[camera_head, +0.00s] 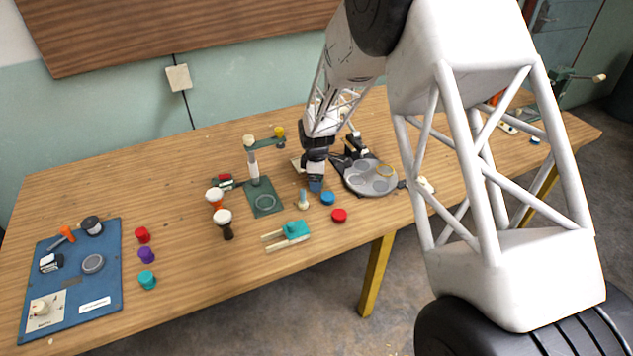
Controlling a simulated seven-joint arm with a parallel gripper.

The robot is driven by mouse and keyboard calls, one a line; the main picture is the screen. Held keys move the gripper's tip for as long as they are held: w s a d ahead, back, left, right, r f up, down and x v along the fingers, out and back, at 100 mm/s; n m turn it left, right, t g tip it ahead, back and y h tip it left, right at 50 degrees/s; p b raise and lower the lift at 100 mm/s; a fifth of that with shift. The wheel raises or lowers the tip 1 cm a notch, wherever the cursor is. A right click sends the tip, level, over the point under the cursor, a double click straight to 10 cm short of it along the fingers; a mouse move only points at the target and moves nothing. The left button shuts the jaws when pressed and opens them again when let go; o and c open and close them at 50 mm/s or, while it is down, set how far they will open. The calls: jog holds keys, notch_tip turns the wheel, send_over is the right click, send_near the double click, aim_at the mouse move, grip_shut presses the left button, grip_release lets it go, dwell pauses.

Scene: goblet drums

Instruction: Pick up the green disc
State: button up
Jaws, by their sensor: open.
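A teal-green disc-like piece (147,281) stands on the table at the left, in front of a purple one (146,255) and a red one (142,235). It is the closest match to a green disc, but I cannot be sure it is the one named. My gripper (315,186) is open, pointing down low over the middle of the table, far to the right of the teal-green piece. A blue disc (328,198) and a red disc (340,215) lie just in front of my gripper. Its fingertips are small here, and my arm hides part of the table behind.
A green-based stand (265,203) with an upright post is left of my gripper. Two goblet drums (214,198) (223,221) stand beside it. A teal clamp-like piece (293,232) lies in front. A grey round plate (369,181) is close right. A blue board (78,290) lies far left.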

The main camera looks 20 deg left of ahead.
jog(key=c, duration=1)
jog(key=shift+r, duration=0.15)
jog(key=shift+r, duration=0.55)
jog(key=shift+s+d+r, duration=0.1)
jog(key=shift+s+r, duration=0.05)
jog(key=shift+r, duration=0.45)
jog(key=shift+s+d+r, duration=0.1)
jog(key=shift+s+r, duration=0.05)
jog(key=shift+r, duration=0.4)
jog(key=s+d, duration=0.2)
jog(key=s, duration=0.2)
jog(key=s+d+r, duration=0.1)
jog(key=s+d, duration=0.2)
jog(key=s, duration=0.1)
jog(key=s+d, duration=0.3)
jog(key=s, duration=0.1)
jog(key=shift+s+d+r, duration=0.15)
jog(key=shift+s, duration=0.25)
